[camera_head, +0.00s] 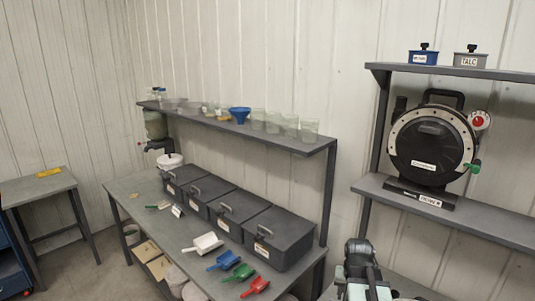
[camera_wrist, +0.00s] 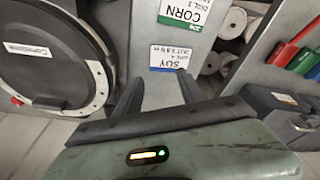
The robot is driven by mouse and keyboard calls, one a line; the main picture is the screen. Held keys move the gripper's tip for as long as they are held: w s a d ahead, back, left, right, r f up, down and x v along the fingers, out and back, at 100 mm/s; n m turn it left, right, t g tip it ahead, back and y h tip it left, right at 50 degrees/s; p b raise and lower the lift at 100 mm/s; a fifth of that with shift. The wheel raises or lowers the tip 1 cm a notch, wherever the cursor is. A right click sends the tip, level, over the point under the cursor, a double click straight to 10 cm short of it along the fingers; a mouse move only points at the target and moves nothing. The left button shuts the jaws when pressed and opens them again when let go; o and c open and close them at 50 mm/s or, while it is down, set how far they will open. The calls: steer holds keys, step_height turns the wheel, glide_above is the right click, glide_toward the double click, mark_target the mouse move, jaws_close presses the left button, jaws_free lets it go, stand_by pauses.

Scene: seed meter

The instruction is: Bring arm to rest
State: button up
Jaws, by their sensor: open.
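My gripper (camera_wrist: 158,88) shows in the wrist view with its two dark fingers apart and nothing between them. Part of my arm (camera_head: 364,272) rises at the bottom of the head view, right of centre, below the right-hand shelf. The fingers point toward a blue-edged SOY card (camera_wrist: 171,57) and a green-edged CORN card (camera_wrist: 186,12). I cannot tell how far the cards are from the fingertips.
The round black seed meter (camera_head: 431,146) stands on the right shelf (camera_head: 470,219); it also fills the left of the wrist view (camera_wrist: 50,50). Dark lidded bins (camera_head: 279,238) and blue, green and red scoops (camera_head: 238,273) lie on the left bench. A small table (camera_head: 40,187) stands far left.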

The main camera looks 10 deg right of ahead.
steer(key=a+n+g+y, duration=0.1)
steer(key=a+n, duration=0.5)
steer(key=a, duration=2)
step_height(320, 180, down, 10)
steer(key=s+d+g+b, duration=0.1)
steer(key=s+b, duration=0.1)
steer(key=b, duration=0.7)
steer(key=shift+d+r, duration=0.25)
steer(key=shift+r, duration=0.1)
